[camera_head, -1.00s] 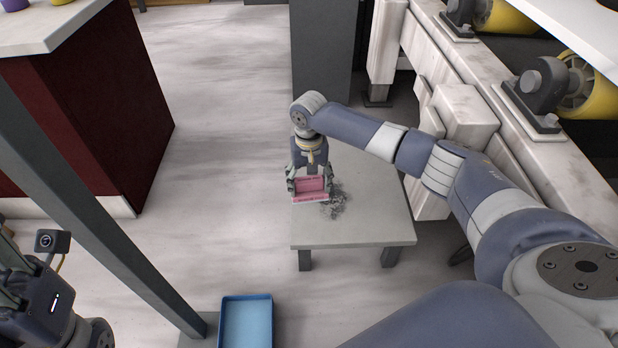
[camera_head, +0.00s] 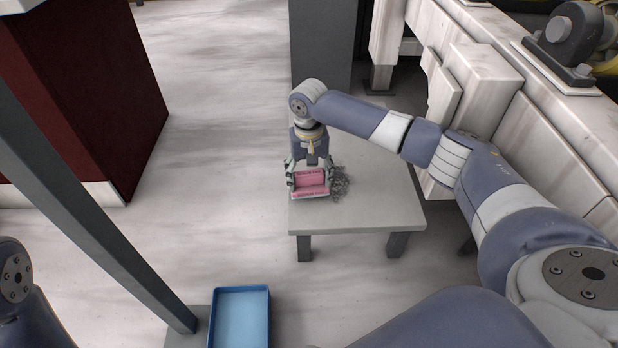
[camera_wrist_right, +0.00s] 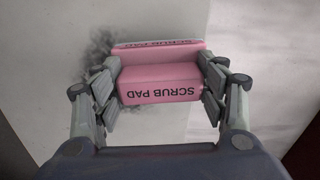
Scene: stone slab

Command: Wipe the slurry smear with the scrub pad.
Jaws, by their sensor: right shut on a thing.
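The pink scrub pad (camera_head: 311,179) is held in my right gripper (camera_head: 309,177), low over the left part of the grey stone slab table. In the right wrist view, the scrub pad (camera_wrist_right: 160,84) shows its printed name, with the right gripper's fingers (camera_wrist_right: 160,82) closed on both sides of it. The dark grey slurry smear (camera_head: 340,182) lies on the slab just right of the pad. In the wrist view the smear (camera_wrist_right: 98,50) shows beside and behind the pad, partly hidden by it and a finger. Whether the pad touches the slab is hard to tell. My left gripper is out of view.
The slab table (camera_head: 380,205) has bare room to the right and front. A blue tray (camera_head: 240,318) is at the bottom. A dark post (camera_head: 90,190) crosses at the left, beside a dark red counter (camera_head: 90,100). Pale machinery (camera_head: 480,90) stands at the right.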

